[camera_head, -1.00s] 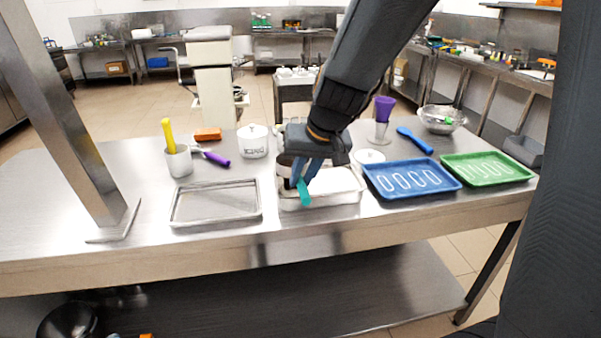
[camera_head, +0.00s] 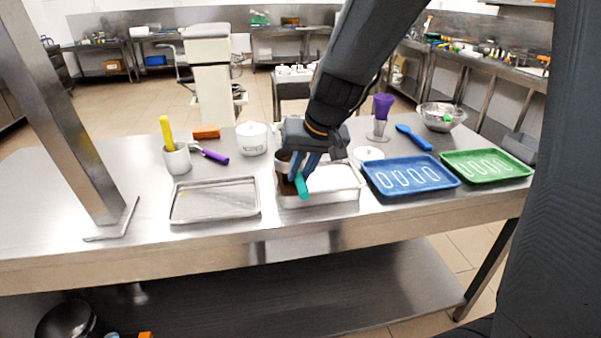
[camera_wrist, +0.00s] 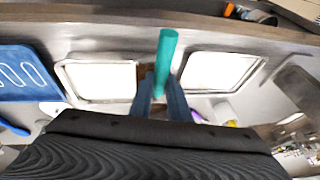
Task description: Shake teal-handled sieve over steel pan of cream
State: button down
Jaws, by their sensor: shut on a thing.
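My gripper (camera_head: 303,172) is shut on the teal handle (camera_head: 301,186) of the sieve. The sieve's round metal bowl (camera_head: 282,163) hangs over the left end of the steel pan (camera_head: 322,200), which holds white cream (camera_head: 335,178). Brown stuff shows at the sieve, partly hidden by my fingers. In the wrist view the teal handle (camera_wrist: 166,62) stands between my two blue fingers, and white surfaces show on both sides of it. My gripper and arm hide the back left part of the pan.
An empty steel tray (camera_head: 215,200) lies left of the pan. Blue (camera_head: 408,175) and green (camera_head: 487,165) trays lie to the right. A metal post rises at the left.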

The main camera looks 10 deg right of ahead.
jog(key=shift+w, duration=1)
jog(key=shift+s, duration=1.85)
jog(key=d+b, duration=0.3)
jog(key=d, duration=0.4)
jog(key=shift+d+b, duration=0.25)
jog(key=shift+b, duration=0.1)
dwell(2.4)
